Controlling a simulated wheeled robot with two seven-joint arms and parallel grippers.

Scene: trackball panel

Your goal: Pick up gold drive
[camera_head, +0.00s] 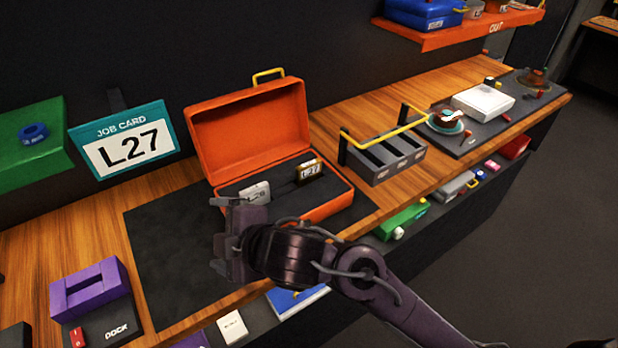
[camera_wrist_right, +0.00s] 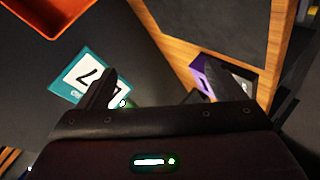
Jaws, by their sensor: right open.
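The gold drive (camera_head: 309,171), with a label reading L27, stands in the dark insert of the open orange case (camera_head: 318,211). A silver drive (camera_head: 255,193) sits to its left in the same case. My right gripper (camera_head: 219,236) is open and empty, in front of the case's left front corner and left of the gold drive, apart from it. In the wrist view its two fingers (camera_wrist_right: 160,88) are spread with nothing between them. The gold drive does not show in the wrist view. My left gripper is not in view.
The job card (camera_head: 128,148) reads L27 and also shows in the wrist view (camera_wrist_right: 88,80). A slotted grey rack (camera_head: 385,160) with a yellow bar stands right of the case. A purple block (camera_head: 90,290) sits on the dock at front left.

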